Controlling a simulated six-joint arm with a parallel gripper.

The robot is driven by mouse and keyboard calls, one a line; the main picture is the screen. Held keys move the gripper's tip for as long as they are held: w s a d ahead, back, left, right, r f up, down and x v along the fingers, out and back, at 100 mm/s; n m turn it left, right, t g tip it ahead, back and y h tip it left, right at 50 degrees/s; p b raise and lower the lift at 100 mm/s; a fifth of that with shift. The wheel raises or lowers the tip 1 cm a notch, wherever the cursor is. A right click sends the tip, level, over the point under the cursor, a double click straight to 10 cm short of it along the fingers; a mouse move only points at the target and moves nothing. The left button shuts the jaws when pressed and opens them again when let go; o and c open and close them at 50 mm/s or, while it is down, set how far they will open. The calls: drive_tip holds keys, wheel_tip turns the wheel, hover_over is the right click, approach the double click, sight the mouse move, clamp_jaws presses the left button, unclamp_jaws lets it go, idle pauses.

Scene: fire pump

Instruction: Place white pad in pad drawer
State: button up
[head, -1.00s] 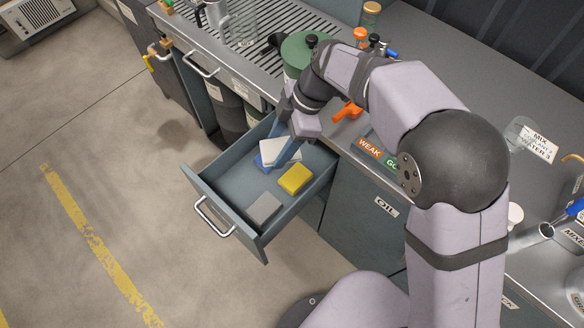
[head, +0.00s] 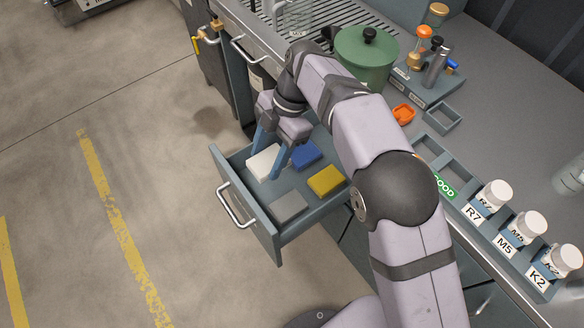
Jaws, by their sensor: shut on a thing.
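The white pad (head: 259,168) is between the blue fingers of my gripper (head: 265,161), which is shut on it. One finger partly covers the white pad.
The drawer handle (head: 235,207) sticks out over the floor. On the counter are a green lidded pot (head: 366,57), an orange piece (head: 403,113) and a rack with white-capped bottles labelled R7 (head: 488,200), M5 (head: 521,232) and K2 (head: 554,265). The centre of the drawer is bare.

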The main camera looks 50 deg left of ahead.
drive_tip(key=shift+f+p, duration=0.7)
drive_tip(key=shift+f, duration=4.05)
drive_tip(key=shift+f, duration=0.15)
drive_tip(key=shift+f+b, duration=0.35)
drive_tip(key=shift+b, duration=0.1)
drive_tip(key=shift+f, duration=0.2)
drive_tip(key=o, duration=1)
drive_tip(key=shift+r, duration=0.15)
